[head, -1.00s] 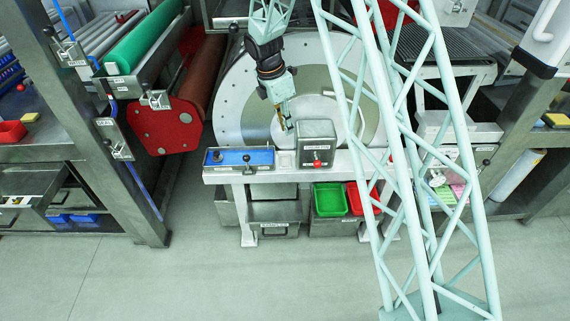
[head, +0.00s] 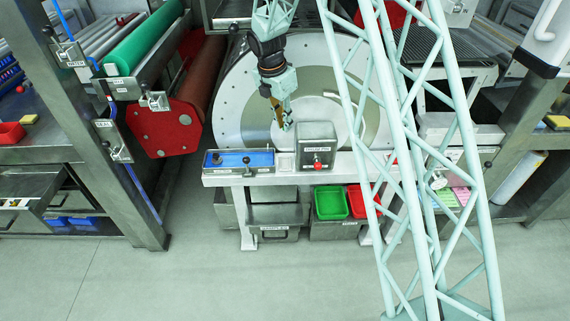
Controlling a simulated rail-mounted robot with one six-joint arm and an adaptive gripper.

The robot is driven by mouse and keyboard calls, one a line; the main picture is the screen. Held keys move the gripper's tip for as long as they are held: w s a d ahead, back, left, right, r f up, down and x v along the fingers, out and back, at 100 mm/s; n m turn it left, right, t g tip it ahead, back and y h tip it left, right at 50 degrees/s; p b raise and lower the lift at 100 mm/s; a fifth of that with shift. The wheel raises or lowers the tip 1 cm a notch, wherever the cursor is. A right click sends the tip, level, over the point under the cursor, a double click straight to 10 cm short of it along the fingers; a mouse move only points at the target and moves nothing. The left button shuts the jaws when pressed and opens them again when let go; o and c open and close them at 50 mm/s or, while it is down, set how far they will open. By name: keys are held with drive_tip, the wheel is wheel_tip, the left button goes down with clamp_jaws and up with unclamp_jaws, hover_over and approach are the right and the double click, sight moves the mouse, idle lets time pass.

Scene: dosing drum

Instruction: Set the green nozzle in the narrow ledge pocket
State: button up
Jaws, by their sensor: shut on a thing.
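My gripper (head: 285,123) hangs in front of the large pale drum, above the white ledge (head: 350,166). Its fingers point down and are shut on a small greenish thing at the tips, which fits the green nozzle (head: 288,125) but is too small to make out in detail. The fingertips are just behind and left of a grey box with a red knob (head: 317,145). A small pale square fitting (head: 285,161) on the ledge lies below the gripper; I cannot tell whether it is the narrow pocket. The held thing appears above the ledge.
A blue panel with small levers (head: 239,159) is on the ledge's left part. A green bin (head: 330,203) and a red bin (head: 363,201) are below the ledge. A red-ended roller (head: 165,128) stands to the left. The floor in front is clear.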

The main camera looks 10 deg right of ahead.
drive_tip(key=b, duration=0.3)
hover_over(285, 164)
drive_tip(key=a+x, duration=0.1)
drive_tip(key=x, duration=0.3)
drive_tip(key=s+x, duration=0.1)
drive_tip(key=x, duration=0.3)
drive_tip(key=a+x, duration=0.1)
drive_tip(key=x, duration=0.4)
drive_tip(key=shift+s+a+f, duration=0.2)
drive_tip(key=shift+a+f, duration=0.15)
drive_tip(key=shift+f, duration=0.05)
drive_tip(key=shift+s+a+b+x, duration=0.1)
drive_tip(key=shift+a+b+x, duration=0.1)
drive_tip(key=shift+x, duration=0.55)
drive_tip(key=shift+s+a+b+x, duration=0.1)
drive_tip(key=shift+b+x, duration=0.05)
drive_tip(key=shift+x, duration=0.55)
drive_tip(key=shift+s+a+b+x, duration=0.1)
drive_tip(key=shift+b+x, duration=0.1)
drive_tip(key=shift+x, duration=0.55)
drive_tip(key=shift+f, duration=0.6)
